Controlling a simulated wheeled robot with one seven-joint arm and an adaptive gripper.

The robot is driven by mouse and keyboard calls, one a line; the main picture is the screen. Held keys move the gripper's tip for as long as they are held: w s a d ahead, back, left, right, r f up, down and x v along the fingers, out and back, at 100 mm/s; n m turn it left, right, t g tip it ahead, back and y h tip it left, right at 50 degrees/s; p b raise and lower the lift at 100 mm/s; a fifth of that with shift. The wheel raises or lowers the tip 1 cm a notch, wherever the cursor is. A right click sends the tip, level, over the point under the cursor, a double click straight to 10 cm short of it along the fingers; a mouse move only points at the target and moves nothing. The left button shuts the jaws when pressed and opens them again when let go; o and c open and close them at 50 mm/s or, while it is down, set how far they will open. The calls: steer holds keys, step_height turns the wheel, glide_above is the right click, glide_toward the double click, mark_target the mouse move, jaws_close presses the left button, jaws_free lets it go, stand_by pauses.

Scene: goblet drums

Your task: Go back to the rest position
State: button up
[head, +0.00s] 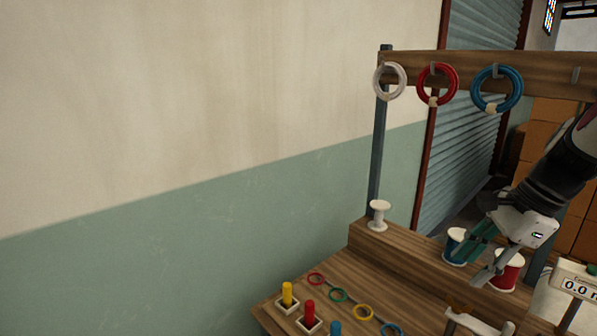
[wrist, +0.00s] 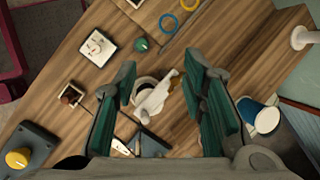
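My gripper (head: 470,270) hangs over the right part of the wooden bench, in front of the blue spool (head: 454,247) and red spool (head: 508,272), partly covering them in the head view. In the wrist view my gripper (wrist: 160,78) is open. Its two green-padded fingers stand well apart, with nothing held between them. A white object (wrist: 158,97) beside a dark round opening shows below, between the fingers, with clear gaps on both sides. Whether my gripper touches the spools cannot be told from the head view.
A wooden rail (head: 540,68) above the bench carries white (head: 389,82), red (head: 437,84) and blue (head: 497,90) rings. A white spool (head: 379,213) stands on the ledge. Coloured pegs (head: 309,315) and small rings (head: 338,295) lie left of my gripper. A counter box (head: 577,285) stands at right.

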steer(key=s+a+r+n+t+h, duration=0.1)
steer(key=s+a+r+n+h, duration=0.2)
steer(key=s+a+n, duration=1.2)
steer(key=s+n, duration=0.1)
steer(key=n, duration=0.3)
steer(key=shift+s+a+r+n+t, duration=0.2)
steer(key=shift+s+n+t, duration=0.1)
steer(key=shift+s, duration=0.1)
